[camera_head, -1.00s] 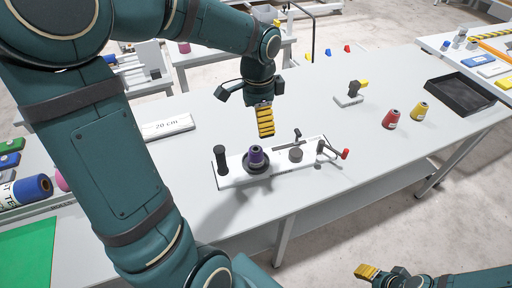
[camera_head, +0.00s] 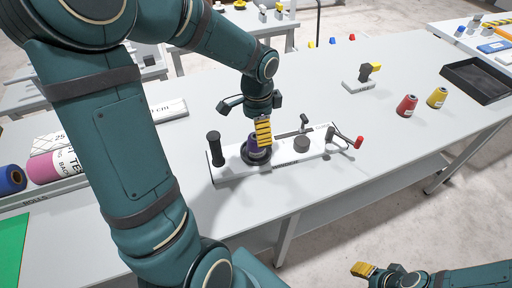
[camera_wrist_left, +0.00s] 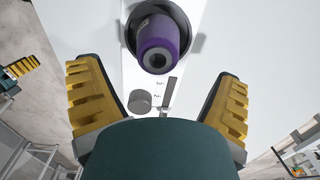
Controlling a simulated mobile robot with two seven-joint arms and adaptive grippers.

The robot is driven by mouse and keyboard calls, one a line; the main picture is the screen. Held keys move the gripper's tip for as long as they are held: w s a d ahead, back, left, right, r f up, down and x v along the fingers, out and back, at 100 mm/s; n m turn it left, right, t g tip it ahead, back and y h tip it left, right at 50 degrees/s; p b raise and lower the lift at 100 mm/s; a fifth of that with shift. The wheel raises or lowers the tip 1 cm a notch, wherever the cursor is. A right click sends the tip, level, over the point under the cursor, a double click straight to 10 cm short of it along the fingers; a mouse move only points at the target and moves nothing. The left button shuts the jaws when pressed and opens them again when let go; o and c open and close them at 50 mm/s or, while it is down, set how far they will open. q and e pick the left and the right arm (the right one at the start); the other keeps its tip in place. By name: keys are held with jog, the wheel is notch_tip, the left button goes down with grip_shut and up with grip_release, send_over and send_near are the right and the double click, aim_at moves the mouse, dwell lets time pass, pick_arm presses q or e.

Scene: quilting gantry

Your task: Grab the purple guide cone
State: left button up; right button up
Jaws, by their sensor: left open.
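The purple guide cone (camera_head: 254,149) stands upright on a dark round seat on a white fixture plate (camera_head: 230,171).
On the plate, a black upright handle (camera_head: 215,149) stands left of the cone. A grey knob (camera_head: 301,144) and a red-tipped lever (camera_head: 358,142) are to its right. Red (camera_head: 406,105) and yellow (camera_head: 437,97) cones and a black tray (camera_head: 478,80) stand farther right. The front table is mostly clear.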

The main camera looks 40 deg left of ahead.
aim_at(256, 143)
pick_arm(q)
jog(key=f, duration=0.2)
jog(key=f+b, duration=0.2)
jog(key=f, duration=0.1)
jog(key=shift+s+f, duration=0.25)
jog(key=shift+f, duration=0.05)
jog(key=shift+r, duration=0.1)
jog(key=c, duration=1.4)
